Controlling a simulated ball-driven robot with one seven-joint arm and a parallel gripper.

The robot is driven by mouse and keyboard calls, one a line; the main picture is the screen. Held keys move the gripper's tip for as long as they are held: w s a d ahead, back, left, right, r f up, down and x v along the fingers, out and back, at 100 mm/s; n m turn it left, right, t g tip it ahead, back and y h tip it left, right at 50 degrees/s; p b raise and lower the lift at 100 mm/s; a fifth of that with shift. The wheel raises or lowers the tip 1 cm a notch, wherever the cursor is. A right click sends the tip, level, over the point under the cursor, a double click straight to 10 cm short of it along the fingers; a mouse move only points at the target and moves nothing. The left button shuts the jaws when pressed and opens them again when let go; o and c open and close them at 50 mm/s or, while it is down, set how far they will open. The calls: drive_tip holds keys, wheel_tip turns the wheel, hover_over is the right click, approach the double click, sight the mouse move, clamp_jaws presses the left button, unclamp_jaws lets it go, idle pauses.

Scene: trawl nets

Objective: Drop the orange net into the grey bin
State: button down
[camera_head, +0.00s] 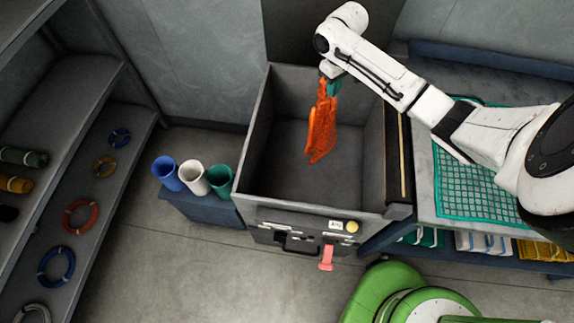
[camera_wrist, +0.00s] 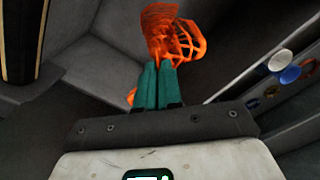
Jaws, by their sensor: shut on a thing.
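The orange net (camera_head: 321,128) hangs bunched from my gripper (camera_head: 331,86) over the open grey bin (camera_head: 254,128). In the head view the net's lower end appears within the bin's opening, against its dark inside. Whether it touches a wall or the floor of the bin cannot be told. In the wrist view the teal fingers of my gripper (camera_wrist: 157,84) are closed together on the orange net (camera_wrist: 163,32), which spreads out beyond the fingertips. The grey bin's inside (camera_wrist: 100,70) shows behind it.
A bench with a green net (camera_head: 470,180) stands right of the bin. Blue, white and green cups (camera_head: 193,178) stand on a low blue box to its left. Shelves with coiled rings (camera_head: 80,215) line the far left. A red handle (camera_head: 326,257) is on the bin's front.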

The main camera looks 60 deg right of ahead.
wheel_tip(320, 180, down, 6)
drive_tip(key=b, duration=0.6)
drive_tip(key=shift+b, duration=0.35)
drive_tip(key=c, duration=1.2)
unclamp_jaws()
drive_tip(key=shift+o, duration=0.2)
drive_tip(key=o, duration=1.2)
drive_tip(key=shift+c, duration=0.2)
drive_tip(key=shift+r, duration=0.15)
